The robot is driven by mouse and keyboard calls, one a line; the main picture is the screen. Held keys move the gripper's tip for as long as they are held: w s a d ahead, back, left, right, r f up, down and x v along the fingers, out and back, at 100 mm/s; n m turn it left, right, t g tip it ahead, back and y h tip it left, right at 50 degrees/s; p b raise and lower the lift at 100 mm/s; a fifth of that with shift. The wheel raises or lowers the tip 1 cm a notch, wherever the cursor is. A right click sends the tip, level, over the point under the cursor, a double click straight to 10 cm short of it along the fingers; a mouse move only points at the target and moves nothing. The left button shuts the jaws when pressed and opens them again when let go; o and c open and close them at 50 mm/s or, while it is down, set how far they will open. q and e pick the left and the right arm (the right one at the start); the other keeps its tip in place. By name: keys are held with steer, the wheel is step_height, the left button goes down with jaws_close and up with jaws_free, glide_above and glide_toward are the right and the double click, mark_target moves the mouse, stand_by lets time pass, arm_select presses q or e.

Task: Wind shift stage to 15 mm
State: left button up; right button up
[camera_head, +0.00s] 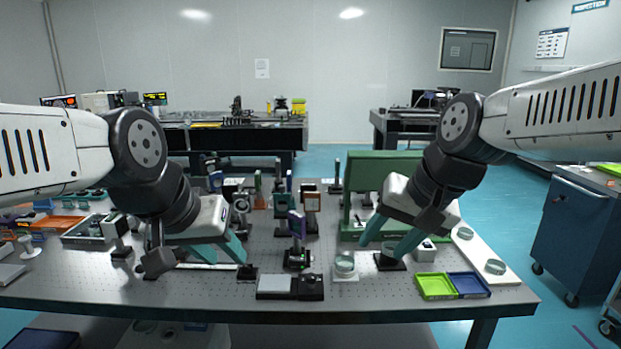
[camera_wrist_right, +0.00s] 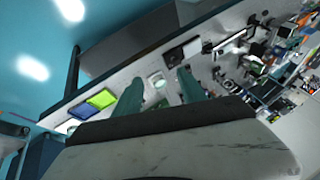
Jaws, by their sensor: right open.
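I cannot tell for sure which device is the shift stage, and no scale reading is legible. A black unit with a pale grey plate (camera_head: 290,287) lies at the table's front middle; it also shows in the right wrist view (camera_wrist_right: 176,54). Behind it stands a purple mount on a dark base (camera_head: 297,228) with a small green light. My right gripper (camera_head: 381,250) is open and empty above the front right of the table; its teal fingers also show in the right wrist view (camera_wrist_right: 160,78). My left gripper (camera_head: 229,263) has its fingers apart, low over the front left of the table.
A round clear piece on a pale base (camera_head: 345,265) stands near my right gripper. Green (camera_head: 436,287) and blue (camera_head: 468,285) trays lie at the front right corner. A green panel (camera_head: 375,172) stands behind my right gripper. Mounted optics crowd the table's middle.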

steer(key=s+n, duration=0.1)
steer(key=s, duration=0.1)
steer(key=s+d+n+t+h, duration=0.1)
steer(key=shift+s+d+r+n, duration=0.1)
steer(key=shift+s+d+n, duration=0.05)
steer(key=shift+s+n, duration=0.25)
steer(key=shift+w, duration=0.1)
stand_by(1.0)
